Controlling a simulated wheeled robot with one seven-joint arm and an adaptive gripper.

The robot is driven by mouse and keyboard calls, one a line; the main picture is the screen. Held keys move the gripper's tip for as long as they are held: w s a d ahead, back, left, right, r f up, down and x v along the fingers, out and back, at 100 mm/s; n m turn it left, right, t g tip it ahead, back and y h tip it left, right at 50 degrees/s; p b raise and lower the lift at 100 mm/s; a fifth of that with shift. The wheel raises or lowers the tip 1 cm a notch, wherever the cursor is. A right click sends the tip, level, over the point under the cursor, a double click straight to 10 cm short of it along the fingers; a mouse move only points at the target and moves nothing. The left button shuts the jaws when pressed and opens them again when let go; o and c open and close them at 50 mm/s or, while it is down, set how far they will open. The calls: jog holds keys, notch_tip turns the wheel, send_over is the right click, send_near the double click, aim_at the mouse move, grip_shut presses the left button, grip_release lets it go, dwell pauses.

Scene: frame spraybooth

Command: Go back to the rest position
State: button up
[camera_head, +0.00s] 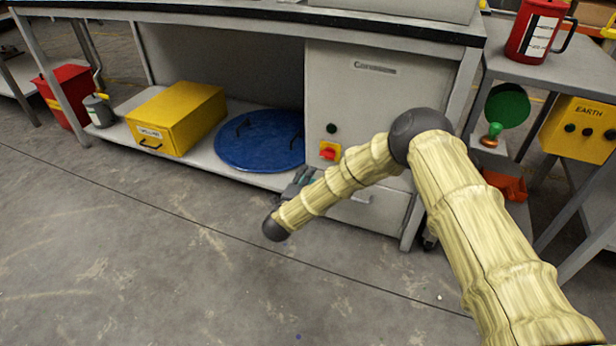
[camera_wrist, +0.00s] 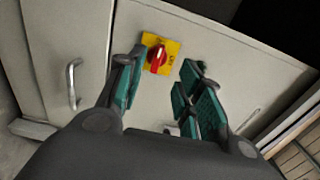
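My gripper (camera_wrist: 158,92) shows in the wrist view with its two green-padded fingers spread apart and nothing between them. Past the fingertips is a red rotary switch on a yellow plate (camera_wrist: 173,48), on the grey cabinet front. In the head view my arm, in a pale yellow ribbed cover, reaches in from the lower right, bends at a dark joint and points down to the left. There my gripper (camera_head: 298,184) is mostly hidden behind the arm, in front of the cabinet (camera_head: 375,95) and below the switch (camera_head: 329,151).
The bench's lower shelf holds a yellow box (camera_head: 178,117) and a blue round lid (camera_head: 260,139). A red bin (camera_head: 70,92) stands at the far left. A side table at right carries a red mug (camera_head: 537,32). The floor (camera_head: 130,270) in front is clear.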

jog(key=s+d+f+n+g+y, duration=0.2)
jog(key=s+d+f+n+g, duration=0.15)
jog(key=s+f+n, duration=0.35)
jog(key=s+d+f+n+g+y, duration=0.2)
jog(key=s+d+f+y, duration=0.15)
jog(key=s+f, duration=0.4)
jog(key=s+d+f+n+g+y, duration=0.2)
jog(key=s+d+f+n, duration=0.25)
jog(key=s, duration=0.55)
jog(key=s+d+n+g+h, duration=0.1)
jog(key=s+d+n+g, duration=0.2)
jog(key=s+d, duration=0.55)
jog(key=s+d+r+n+g, duration=0.1)
jog(key=s+d+n+g, duration=0.2)
jog(key=s, duration=1)
jog(key=s+d+n+g+h, duration=0.15)
jog(key=s+d+g, duration=0.35)
jog(key=s, duration=0.6)
notch_tip(320, 180, up, 35)
jog(key=t+p, duration=0.1)
jog(key=p, duration=3.3)
jog(key=shift+w+d+f+y+p, duration=0.15)
jog(key=shift+d+y+p, duration=0.15)
jog(key=shift+d, duration=0.1)
jog(key=shift+f, duration=0.1)
jog(key=shift+c, duration=0.2)
